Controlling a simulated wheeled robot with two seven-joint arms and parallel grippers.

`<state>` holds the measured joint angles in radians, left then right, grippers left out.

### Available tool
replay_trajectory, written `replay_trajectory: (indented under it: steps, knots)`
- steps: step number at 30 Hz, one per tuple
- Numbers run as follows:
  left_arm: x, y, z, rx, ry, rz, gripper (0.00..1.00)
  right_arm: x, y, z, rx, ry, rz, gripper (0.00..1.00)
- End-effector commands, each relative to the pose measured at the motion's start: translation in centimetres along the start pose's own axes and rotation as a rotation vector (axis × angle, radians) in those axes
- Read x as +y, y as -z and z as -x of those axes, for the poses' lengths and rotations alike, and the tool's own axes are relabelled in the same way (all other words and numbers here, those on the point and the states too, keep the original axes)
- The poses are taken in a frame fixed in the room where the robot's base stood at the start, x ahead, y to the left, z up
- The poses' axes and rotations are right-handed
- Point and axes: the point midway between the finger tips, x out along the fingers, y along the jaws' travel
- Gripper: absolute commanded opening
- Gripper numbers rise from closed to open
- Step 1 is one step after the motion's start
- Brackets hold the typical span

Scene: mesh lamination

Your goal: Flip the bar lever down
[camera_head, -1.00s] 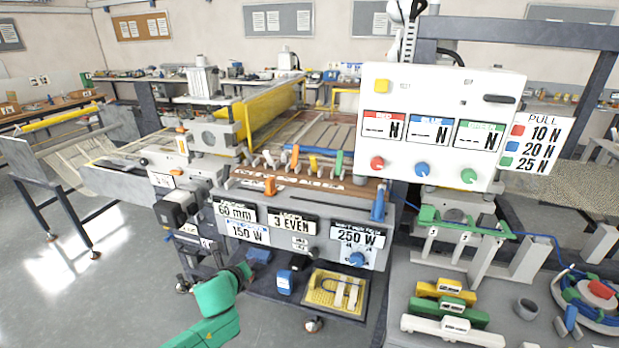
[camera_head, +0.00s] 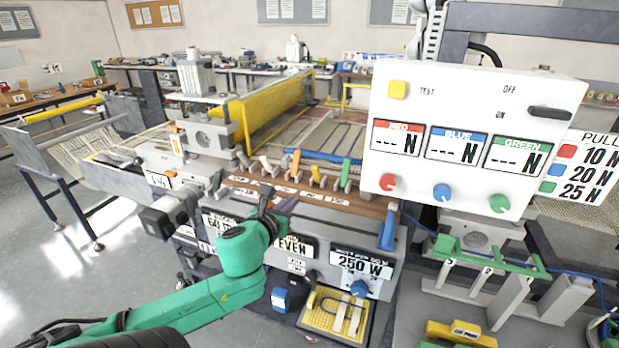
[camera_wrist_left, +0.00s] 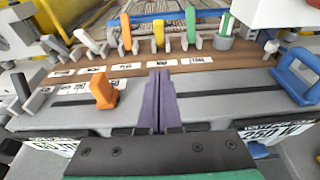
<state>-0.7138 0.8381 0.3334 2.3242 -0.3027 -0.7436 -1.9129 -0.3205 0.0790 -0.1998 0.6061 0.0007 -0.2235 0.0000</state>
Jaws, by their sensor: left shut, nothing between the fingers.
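My left gripper (camera_head: 278,212) is in front of the grey machine's control face, its purple fingers shut and empty. In the left wrist view the closed fingers (camera_wrist_left: 159,100) point at the brown strip (camera_wrist_left: 230,54), apart from the levers behind it. Those upright levers include an orange one (camera_wrist_left: 125,32), a yellow one (camera_wrist_left: 158,34) and a green one (camera_wrist_left: 191,24), with grey ones between. No label readable here tells which is the bar lever. A blue loop handle (camera_wrist_left: 298,76) stands at the right end of the machine. My right gripper is out of view.
An orange slider (camera_wrist_left: 103,90) stands on the grey ledge left of my fingers. A white display box (camera_head: 470,95) with coloured knobs overhangs at right. A yellow roller guard (camera_head: 270,108) lies behind. A yellow tray (camera_head: 335,318) sits below.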

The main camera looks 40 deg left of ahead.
Motion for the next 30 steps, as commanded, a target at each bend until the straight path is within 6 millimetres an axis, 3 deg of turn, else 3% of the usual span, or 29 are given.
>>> replay_trajectory:
  steps: [4,10,16,21,30]
  knots:
    - [0.0,-0.3,-2.2,-0.004,-0.001,-0.001,0.0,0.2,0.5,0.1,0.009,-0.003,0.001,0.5]
    - [0.1,-0.3,-6.3,-0.005,-0.003,0.002,0.0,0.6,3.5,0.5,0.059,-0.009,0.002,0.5]
    - [0.0,-0.8,-10.0,-0.004,-0.002,0.003,0.0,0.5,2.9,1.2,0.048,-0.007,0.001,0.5]
    - [0.0,-2.7,-11.8,-0.002,-0.001,0.002,0.0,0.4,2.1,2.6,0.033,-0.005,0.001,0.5]
    - [0.0,-2.8,-12.4,0.001,0.0,0.0,0.0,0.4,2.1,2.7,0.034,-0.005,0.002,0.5]
